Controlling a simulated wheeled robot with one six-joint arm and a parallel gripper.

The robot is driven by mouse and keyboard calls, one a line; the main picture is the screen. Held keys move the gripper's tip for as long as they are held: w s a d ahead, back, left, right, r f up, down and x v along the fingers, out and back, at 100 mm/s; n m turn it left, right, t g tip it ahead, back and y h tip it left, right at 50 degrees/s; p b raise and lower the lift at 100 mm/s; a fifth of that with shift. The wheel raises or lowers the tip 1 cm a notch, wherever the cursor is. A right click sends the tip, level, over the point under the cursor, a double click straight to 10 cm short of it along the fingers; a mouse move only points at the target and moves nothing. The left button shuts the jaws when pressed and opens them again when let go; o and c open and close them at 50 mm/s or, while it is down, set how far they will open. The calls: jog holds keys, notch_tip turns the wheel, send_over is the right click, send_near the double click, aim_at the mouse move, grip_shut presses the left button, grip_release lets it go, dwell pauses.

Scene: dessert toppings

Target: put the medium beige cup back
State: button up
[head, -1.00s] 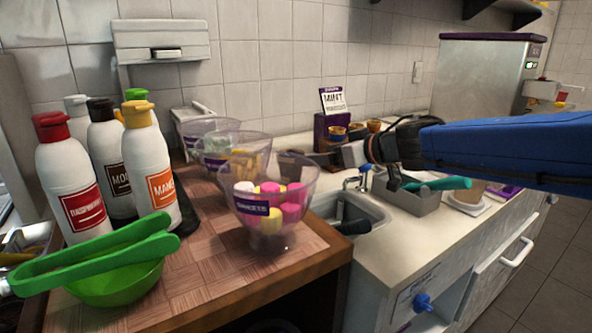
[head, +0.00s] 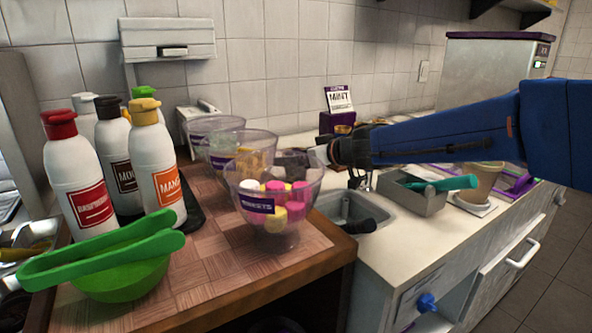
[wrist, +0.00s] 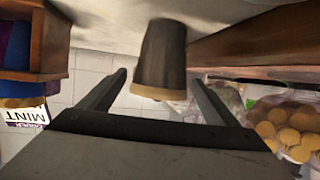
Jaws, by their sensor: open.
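A cup (wrist: 160,58) with a dark brown-grey wall and a tan rim appears inverted in the wrist view, as does the scene. My gripper (wrist: 159,77) is open, with one finger on each side of this cup's rim end and gaps on both sides. In the head view my gripper (head: 320,153) is behind the front clear bowl, partly hidden. A dark shape (head: 293,161) shows there behind the bowls; I cannot tell if it is that cup. A beige cup (head: 484,181) stands on a white square pad (head: 474,207) on the right counter. Which one is medium I cannot tell.
Clear bowls (head: 262,171) of toppings stand close to my gripper. A purple Mint sign holder (head: 337,122) is behind my arm. A sink (head: 345,206) and a grey tool bin (head: 412,197) lie below. White bottles (head: 158,170) and green tongs (head: 100,255) are at left.

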jog(key=x, duration=0.4)
jog(key=shift+w+a, duration=0.1)
jog(key=shift+w, duration=0.05)
jog(key=shift+c, duration=0.5)
jog(key=c, duration=1.3)
jog(key=shift+r, duration=0.15)
